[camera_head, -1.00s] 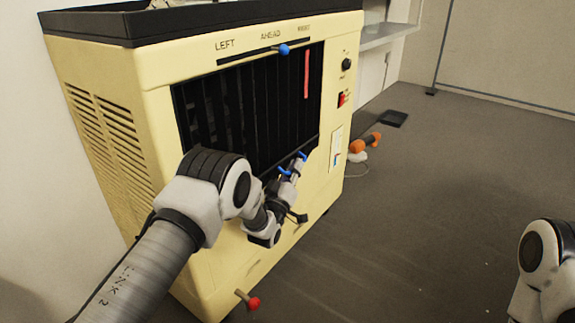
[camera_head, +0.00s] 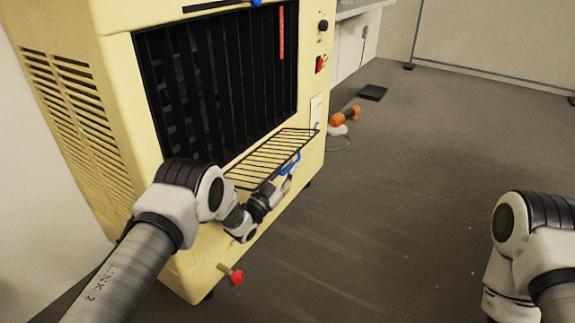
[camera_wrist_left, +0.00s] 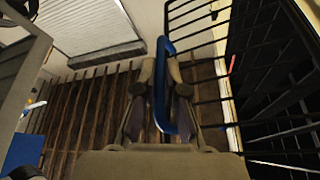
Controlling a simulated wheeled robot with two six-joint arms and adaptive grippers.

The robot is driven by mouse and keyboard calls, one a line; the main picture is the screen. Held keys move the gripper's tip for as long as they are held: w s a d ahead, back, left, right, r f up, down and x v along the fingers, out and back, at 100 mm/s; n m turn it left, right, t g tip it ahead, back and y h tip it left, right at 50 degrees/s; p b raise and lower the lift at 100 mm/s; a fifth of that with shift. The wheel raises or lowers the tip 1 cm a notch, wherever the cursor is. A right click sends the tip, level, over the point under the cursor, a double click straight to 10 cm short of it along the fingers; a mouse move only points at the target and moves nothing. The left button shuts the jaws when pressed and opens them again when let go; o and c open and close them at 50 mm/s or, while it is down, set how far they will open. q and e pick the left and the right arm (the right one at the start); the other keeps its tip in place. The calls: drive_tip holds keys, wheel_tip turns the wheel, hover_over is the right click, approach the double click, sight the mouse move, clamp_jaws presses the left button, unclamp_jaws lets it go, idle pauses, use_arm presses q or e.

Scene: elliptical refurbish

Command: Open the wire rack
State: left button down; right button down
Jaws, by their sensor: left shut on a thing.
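The black wire rack (camera_head: 262,160) juts out like a shelf from below the dark grille of the cream cabinet. Its blue handle (camera_head: 293,162) is at its outer edge. My left gripper (camera_head: 284,183) is shut on this handle, at the rack's outer side. Part of the rack's near end is hidden behind my left arm in the head view. My right arm shows at the right, but its gripper is out of view.
The cream cabinet (camera_head: 115,110) has a red-knobbed lever (camera_head: 236,277) low on its front and a red switch (camera_head: 320,64) at upper right. An orange tool (camera_head: 346,115) lies on the floor beside it. The floor to the right is largely clear.

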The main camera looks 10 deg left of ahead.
use_arm(q)
drive_tip(key=shift+a+f+m+b, duration=0.2)
drive_tip(key=shift+f+m+b, duration=0.4)
drive_tip(key=shift+f, duration=0.8)
drive_tip(key=c, duration=1.5)
unclamp_jaws()
drive_tip(key=v, duration=1.2)
drive_tip(key=shift+w+a, duration=0.1)
